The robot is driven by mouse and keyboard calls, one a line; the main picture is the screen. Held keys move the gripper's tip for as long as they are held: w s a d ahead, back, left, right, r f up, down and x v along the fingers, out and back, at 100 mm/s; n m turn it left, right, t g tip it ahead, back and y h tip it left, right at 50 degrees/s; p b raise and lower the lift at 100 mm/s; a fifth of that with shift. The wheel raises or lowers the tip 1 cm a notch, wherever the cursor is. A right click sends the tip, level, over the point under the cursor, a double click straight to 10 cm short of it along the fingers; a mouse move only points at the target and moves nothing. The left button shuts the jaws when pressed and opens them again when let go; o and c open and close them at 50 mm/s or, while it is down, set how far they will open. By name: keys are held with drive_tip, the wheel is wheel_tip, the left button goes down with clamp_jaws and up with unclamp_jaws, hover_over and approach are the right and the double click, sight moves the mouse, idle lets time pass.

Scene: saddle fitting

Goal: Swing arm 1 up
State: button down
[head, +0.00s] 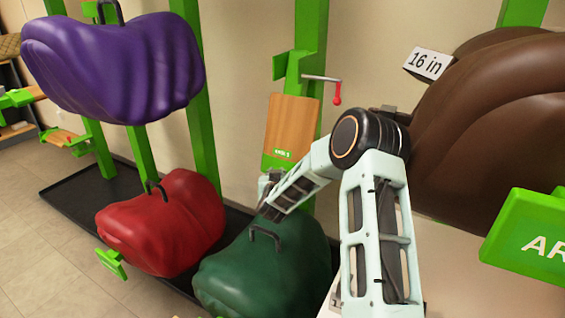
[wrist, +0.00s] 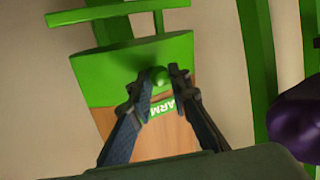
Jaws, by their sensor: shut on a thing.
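Arm 1 (head: 292,122) is a wooden board with a green end labelled "ARM 1". In the head view it hangs from a bracket on a green post, its green end low. In the wrist view its green end (wrist: 112,64) and part of the "ARM" label show. My gripper (wrist: 158,82) is shut on a round green knob (wrist: 159,74) on that green end. In the head view my gripper (head: 268,184) is small and partly hidden at the board's lower end.
A crank with a red handle (head: 337,93) sticks out beside the bracket. A green covered saddle (head: 265,272) lies below my forearm, with a red one (head: 165,225) to its left. A purple one (head: 115,65) hangs upper left. A large brown saddle (head: 500,120) stands right.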

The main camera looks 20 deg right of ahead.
drive_tip(key=s+a+r+m+g+y+p, duration=0.1)
drive_tip(key=s+a+r+g+p, duration=0.1)
drive_tip(key=s+a+r+p, duration=0.4)
drive_tip(key=s+a+r+m+g+y+p, duration=0.1)
drive_tip(key=s+a+r+g+y+p, duration=0.1)
drive_tip(key=r+p, duration=0.7)
drive_tip(key=s+a+r+g+y+p, duration=0.15)
drive_tip(key=s+a+r+p, duration=0.35)
drive_tip(key=p, duration=0.5)
wheel_tip(320, 180, up, 24)
drive_tip(key=s+a+m+g+y+p, duration=0.1)
drive_tip(key=m+g+y+p, duration=0.1)
drive_tip(key=g+y+p, duration=0.2)
drive_tip(key=shift+s+a+r+g+p, duration=0.2)
drive_tip(key=shift+g+p, duration=0.15)
drive_tip(key=shift+g, duration=0.3)
drive_tip(key=c, duration=1.8)
unclamp_jaws()
